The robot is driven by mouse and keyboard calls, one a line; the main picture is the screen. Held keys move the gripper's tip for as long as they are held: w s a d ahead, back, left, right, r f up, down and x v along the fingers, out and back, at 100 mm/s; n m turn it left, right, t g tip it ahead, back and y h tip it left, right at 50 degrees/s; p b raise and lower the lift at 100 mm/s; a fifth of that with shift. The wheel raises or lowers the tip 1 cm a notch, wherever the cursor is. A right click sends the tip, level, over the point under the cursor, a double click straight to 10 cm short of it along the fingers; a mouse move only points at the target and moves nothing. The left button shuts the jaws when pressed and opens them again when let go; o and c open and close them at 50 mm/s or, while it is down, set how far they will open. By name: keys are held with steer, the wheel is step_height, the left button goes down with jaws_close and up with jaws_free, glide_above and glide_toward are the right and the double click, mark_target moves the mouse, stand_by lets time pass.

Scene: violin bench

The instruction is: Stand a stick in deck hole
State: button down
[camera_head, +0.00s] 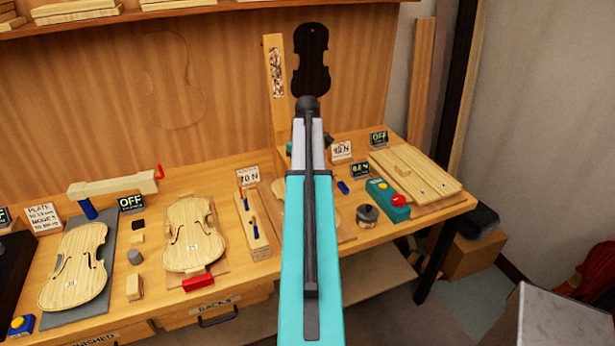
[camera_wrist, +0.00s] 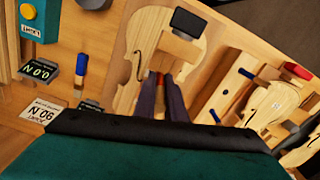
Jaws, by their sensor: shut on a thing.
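In the wrist view my gripper (camera_wrist: 160,76) is shut above a pale violin plate (camera_wrist: 150,32) with dark f-holes. A small reddish-brown bit shows between its fingertips, seemingly the stick; its lower end is hidden. In the head view my arm covers the gripper and most of this plate (camera_head: 346,222). A pale wooden board (camera_head: 415,172) with small dark holes lies at the bench's right. I cannot tell which hole is the deck hole. A wooden block (camera_head: 262,241) with blue-marked pieces stands left of my arm.
A wooden block (camera_wrist: 180,50) and a dark block (camera_wrist: 187,22) stand at the plate's near end. Two other violin plates (camera_head: 190,238) (camera_head: 72,268) lie to the left.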

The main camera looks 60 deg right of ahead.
steer(key=shift+f, duration=0.15)
steer(key=c, duration=1.7)
jaws_free()
steer(key=shift+c, duration=0.2)
step_height(320, 180, up, 12)
steer(key=b, duration=0.4)
steer(key=shift+d+f, duration=0.1)
steer(key=shift+d, duration=0.05)
steer(key=shift+s+r, duration=0.1)
steer(key=shift+r, duration=0.95)
